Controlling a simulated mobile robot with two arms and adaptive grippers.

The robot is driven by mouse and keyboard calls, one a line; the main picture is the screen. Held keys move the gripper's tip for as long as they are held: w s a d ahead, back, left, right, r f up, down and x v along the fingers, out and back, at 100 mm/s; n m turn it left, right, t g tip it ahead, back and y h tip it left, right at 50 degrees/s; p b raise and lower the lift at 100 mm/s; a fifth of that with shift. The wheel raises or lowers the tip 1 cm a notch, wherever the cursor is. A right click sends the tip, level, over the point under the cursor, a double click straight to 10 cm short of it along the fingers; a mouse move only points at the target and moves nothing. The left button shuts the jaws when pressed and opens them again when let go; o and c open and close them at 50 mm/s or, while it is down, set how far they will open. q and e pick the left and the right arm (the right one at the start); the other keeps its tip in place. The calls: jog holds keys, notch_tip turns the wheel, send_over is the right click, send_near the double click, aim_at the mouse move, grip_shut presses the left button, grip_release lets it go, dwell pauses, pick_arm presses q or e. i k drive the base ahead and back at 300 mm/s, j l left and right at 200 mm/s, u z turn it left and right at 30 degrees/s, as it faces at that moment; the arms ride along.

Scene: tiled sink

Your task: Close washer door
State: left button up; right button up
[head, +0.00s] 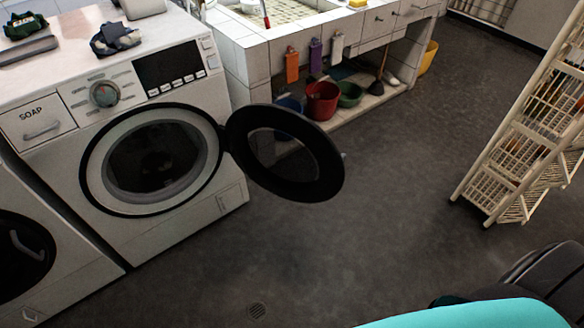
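The white washer (62,172) stands at the left of the head view, with a soap drawer, a dial and a dark display on its front. Its round door (322,160), a black ring with a see-through middle, hangs wide open, swung out to the right of the opening. The drum opening (152,158) is uncovered and dark inside; I cannot make out any contents. Neither of my grippers shows in this view, and nothing is touching the door.
A second machine (30,250) stands at the lower left. A tiled sink unit (246,50) is behind the door, with a red bucket (322,100) and a green basin (350,94) beneath. A cream rack (515,140) stands right. The grey floor (350,240) between is clear.

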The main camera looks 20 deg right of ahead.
aim_at(285, 152)
jog(key=u, duration=0.4)
jog(key=k+u, duration=0.15)
jog(key=u, duration=0.7)
jog(key=k+j+u, duration=0.1)
jog(key=u, duration=0.35)
jog(key=l, duration=0.5)
jog(key=k+l+u, duration=0.1)
jog(key=l, duration=0.95)
jog(key=k+l+u, duration=0.1)
jog(key=l, duration=0.45)
jog(key=k+l, duration=0.1)
jog(key=l, duration=0.4)
jog(key=k+l+u, duration=0.1)
jog(key=l, duration=0.4)
jog(key=k+l, duration=0.1)
jog(key=l, duration=0.45)
jog(key=k+l, duration=0.1)
jog(key=l, duration=0.5)
jog(key=k+l, duration=0.1)
jog(key=l, duration=0.45)
